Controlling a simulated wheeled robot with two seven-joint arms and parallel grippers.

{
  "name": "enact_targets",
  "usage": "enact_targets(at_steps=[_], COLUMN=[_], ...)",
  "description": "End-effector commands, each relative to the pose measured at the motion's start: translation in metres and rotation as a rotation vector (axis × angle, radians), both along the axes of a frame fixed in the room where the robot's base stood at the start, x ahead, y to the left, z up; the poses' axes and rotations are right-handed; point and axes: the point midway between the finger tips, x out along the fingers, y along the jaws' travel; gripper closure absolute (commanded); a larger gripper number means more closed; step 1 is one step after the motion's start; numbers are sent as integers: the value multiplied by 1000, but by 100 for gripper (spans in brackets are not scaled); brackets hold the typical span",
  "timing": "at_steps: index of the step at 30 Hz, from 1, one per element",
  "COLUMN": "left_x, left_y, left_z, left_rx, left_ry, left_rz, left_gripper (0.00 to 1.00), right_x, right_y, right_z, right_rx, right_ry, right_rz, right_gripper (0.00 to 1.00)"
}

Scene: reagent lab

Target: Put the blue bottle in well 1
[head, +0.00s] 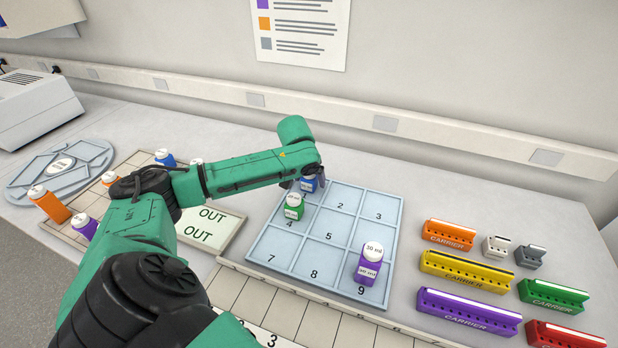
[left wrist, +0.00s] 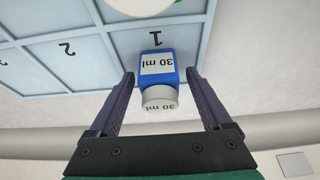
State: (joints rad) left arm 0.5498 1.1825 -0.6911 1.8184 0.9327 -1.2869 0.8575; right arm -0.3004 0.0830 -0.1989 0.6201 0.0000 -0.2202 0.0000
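The blue bottle (head: 309,185) with a white cap is at well 1 of the light blue numbered tray (head: 378,205), partly hidden by my left gripper (head: 316,180). In the left wrist view the blue bottle (left wrist: 155,70), labelled 30 ml, appears to stand in well 1 below the printed 1. The two dark fingers of my left gripper (left wrist: 163,100) are spread on either side of it, with a gap visible on both sides. My right gripper is not in view.
A green bottle (head: 293,206) stands in well 4 and a purple one (head: 371,265) in well 9. Another blue bottle (head: 165,158) stands at the left, near an orange one (head: 48,204). Coloured carriers, including a yellow one (head: 466,271), lie at the right.

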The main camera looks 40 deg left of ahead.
Motion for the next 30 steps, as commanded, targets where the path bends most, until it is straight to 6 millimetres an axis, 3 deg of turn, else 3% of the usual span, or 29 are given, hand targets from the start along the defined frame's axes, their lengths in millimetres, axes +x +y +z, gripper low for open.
enact_targets(at_steps=[10, 14, 21, 25, 30], left_x=[-1, -11, -34, -41, -44], left_y=[1, -3, -12, -14, -15], left_z=[8, 32, 92, 110, 114], left_rx=[3, 4, 4, 2, 1], left_ry=[-2, -3, -4, -2, 1], left_rz=[1, -2, 0, 0, 0], left_gripper=[18, 18, 18, 18, 18], right_x=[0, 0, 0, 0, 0], right_y=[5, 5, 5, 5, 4], right_z=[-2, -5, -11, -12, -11], right_rx=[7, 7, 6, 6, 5], right_ry=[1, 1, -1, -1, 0], right_rz=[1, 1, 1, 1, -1], right_gripper=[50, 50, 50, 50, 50])
